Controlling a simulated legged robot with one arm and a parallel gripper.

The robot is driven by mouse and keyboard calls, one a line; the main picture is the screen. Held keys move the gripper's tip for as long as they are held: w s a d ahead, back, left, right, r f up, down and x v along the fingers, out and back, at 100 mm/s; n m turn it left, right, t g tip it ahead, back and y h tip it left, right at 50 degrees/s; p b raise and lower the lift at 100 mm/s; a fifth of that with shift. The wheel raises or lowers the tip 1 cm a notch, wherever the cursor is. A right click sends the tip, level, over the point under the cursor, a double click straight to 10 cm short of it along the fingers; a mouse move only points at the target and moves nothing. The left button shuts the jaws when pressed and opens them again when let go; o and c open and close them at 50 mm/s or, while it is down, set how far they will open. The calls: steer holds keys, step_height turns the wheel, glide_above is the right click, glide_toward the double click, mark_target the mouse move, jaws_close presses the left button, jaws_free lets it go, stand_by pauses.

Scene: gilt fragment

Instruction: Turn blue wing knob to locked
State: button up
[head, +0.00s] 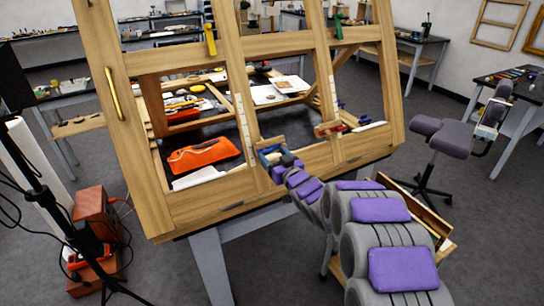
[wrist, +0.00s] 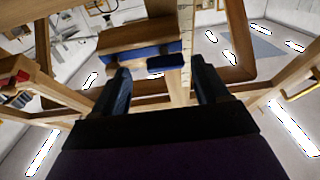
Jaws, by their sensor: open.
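The blue wing knob (wrist: 166,62) shows in the wrist view as a short dark blue bar beside a wooden block with a blue strip (wrist: 145,50). My gripper (wrist: 160,68) is open, with one dark finger on each side of the knob's area. I cannot tell whether either finger touches it. In the head view my gripper (head: 272,156) is at the lower rail of the big wooden frame, by the blue-marked block (head: 270,146). My arm comes in from the lower right and partly hides the knob there, so its turn angle is unclear.
The wooden frame (head: 200,208) has a red-marked block (head: 329,128) to the right and yellow (head: 210,40) and green (head: 338,25) pieces higher up. An orange case (head: 203,154) lies behind its left opening. A stool (head: 445,135) stands at right.

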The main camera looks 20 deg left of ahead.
mark_target(266, 151)
steer(key=shift+w+a+f, duration=0.1)
steer(key=shift+w+a, duration=0.15)
steer(key=shift+a, duration=0.3)
steer(key=shift+w+a+f, duration=0.1)
steer(key=shift+w+a, duration=0.15)
steer(key=shift+a, duration=0.25)
steer(key=shift+d+r, duration=0.15)
steer(key=shift+d, duration=0.1)
steer(key=shift+c, duration=1.1)
steer(key=shift+a, duration=0.25)
steer(key=c, duration=0.8)
steer(key=shift+c, duration=0.2)
steer(key=shift+s, duration=0.1)
